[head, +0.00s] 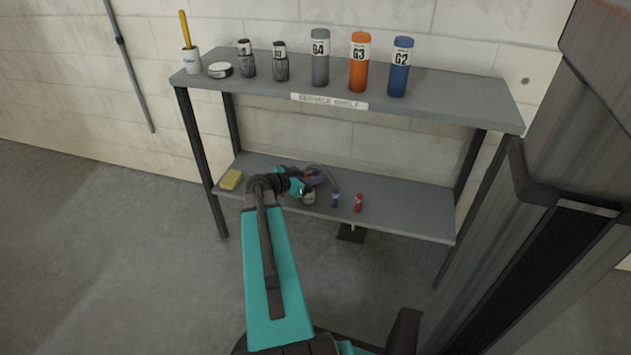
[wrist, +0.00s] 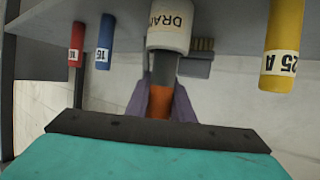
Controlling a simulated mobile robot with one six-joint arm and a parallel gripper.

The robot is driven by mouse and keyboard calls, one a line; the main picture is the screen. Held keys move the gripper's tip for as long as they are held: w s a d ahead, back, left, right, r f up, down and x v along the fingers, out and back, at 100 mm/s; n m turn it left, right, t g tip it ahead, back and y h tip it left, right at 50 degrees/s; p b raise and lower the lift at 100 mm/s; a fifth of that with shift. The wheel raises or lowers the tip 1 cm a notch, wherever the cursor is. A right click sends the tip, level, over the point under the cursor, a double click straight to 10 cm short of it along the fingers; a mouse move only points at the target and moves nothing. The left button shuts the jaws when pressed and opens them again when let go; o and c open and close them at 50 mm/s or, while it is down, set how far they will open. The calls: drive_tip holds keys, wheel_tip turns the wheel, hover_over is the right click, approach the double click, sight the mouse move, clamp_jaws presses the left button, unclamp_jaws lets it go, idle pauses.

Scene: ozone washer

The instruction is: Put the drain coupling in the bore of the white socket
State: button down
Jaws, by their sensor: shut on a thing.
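The white socket (wrist: 168,28) stands on the lower shelf, with part of a label reading "DRA" in the wrist view, which shows the shelf upside down. In the head view the socket (head: 308,197) is partly covered by my arm. My gripper (wrist: 165,98) has purple fingers, shut on the orange drain coupling (wrist: 163,72). The coupling is in line with the socket, its grey end at the socket's rim. I cannot tell whether that end is inside the bore or just above it. My gripper also shows in the head view (head: 319,178).
The upper shelf (head: 440,92) overhangs, holding several bottles and jars.

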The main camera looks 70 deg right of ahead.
drive_tip(key=shift+f, duration=0.9)
drive_tip(key=shift+f+b, duration=0.15)
drive_tip(key=shift+b, duration=0.25)
drive_tip(key=c, duration=1.5)
unclamp_jaws()
drive_tip(key=shift+c, duration=0.2)
drive_tip(key=shift+r+p, duration=0.25)
drive_tip(key=shift+p, duration=0.1)
drive_tip(key=p+v, duration=0.2)
drive_tip(key=v, duration=1)
drive_tip(key=shift+f, duration=0.2)
